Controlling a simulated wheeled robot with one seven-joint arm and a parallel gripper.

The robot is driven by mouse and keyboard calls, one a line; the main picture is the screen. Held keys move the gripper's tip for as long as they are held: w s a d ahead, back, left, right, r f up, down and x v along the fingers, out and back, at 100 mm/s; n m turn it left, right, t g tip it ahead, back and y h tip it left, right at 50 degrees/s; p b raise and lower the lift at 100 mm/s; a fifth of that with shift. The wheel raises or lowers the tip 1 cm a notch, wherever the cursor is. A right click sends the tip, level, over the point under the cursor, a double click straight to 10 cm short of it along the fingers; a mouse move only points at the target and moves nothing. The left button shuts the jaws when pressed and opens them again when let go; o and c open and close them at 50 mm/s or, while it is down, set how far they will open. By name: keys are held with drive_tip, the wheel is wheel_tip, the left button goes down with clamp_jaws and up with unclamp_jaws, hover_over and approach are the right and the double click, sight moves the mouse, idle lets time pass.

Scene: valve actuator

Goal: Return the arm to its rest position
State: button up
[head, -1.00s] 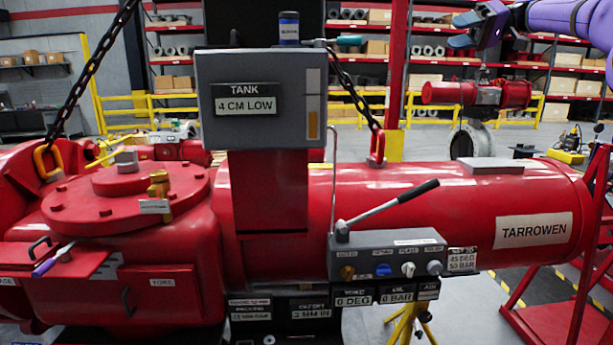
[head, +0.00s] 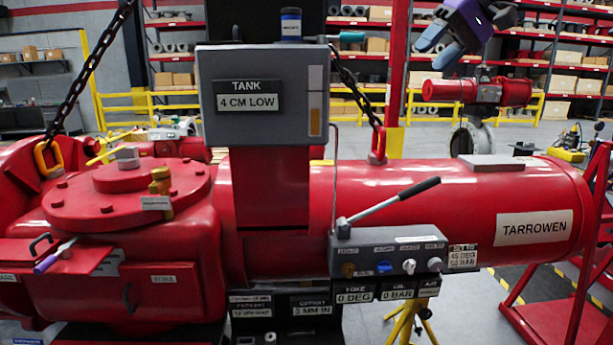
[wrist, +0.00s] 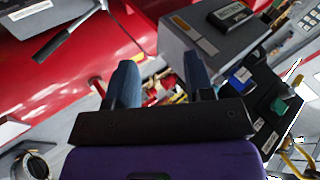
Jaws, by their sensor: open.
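My gripper (head: 432,46) is at the top right of the head view, raised above the right part of the red actuator cylinder (head: 450,200) and apart from it. Its blue fingers are spread with nothing between them. In the wrist view, the two blue fingers of my gripper (wrist: 158,82) stand apart and empty. Behind them show the grey tank box (wrist: 205,40), tilted in the picture, and the hand lever (wrist: 68,38) at the upper left.
The red actuator fills the middle of the head view. The lever (head: 390,204) rises from the grey valve block (head: 365,256). A chain (head: 355,95) hangs to a lifting eye. Space around my gripper is clear.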

drive_tip(key=s+d+f+m+t+h, duration=0.1)
drive_tip(key=s+d+f+h, duration=0.1)
drive_tip(key=s+f, duration=0.5)
drive_tip(key=s+d+f+m+t+h, duration=0.1)
drive_tip(key=s+d+f+h, duration=0.1)
drive_tip(key=s+f, duration=0.5)
drive_tip(key=s+d+f+m+t+h, duration=0.1)
drive_tip(key=s+f+h, duration=0.3)
drive_tip(key=s, duration=1.2)
wheel_tip(320, 180, down, 4)
drive_tip(key=shift+d+r, duration=0.2)
drive_tip(key=shift+d, duration=0.6)
